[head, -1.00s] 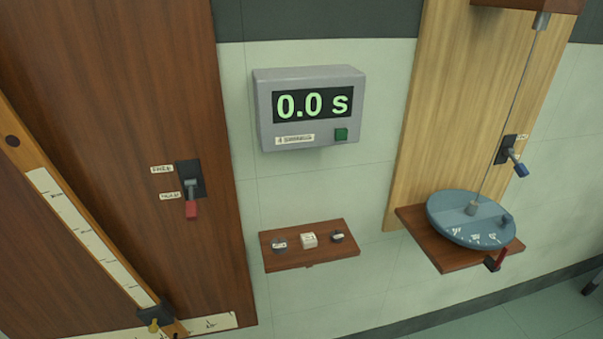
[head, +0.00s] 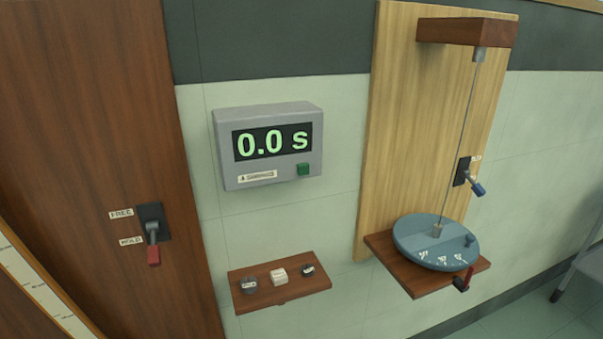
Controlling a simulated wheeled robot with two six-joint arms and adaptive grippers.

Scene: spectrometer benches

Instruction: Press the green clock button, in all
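The clock's dark display (head: 272,142) reads "0.0 s" in green. A small label (head: 257,176) is on the box left of the button. Nothing covers the button. Neither of my grippers shows in the head view.
A small wooden shelf (head: 300,293) with three small items sits below the clock. Left is a dark wood panel (head: 90,120) with a red-handled lever (head: 153,240). Right are a light wood board (head: 410,130), a blue-handled lever (head: 473,182) and a blue disc (head: 420,233) on a shelf.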

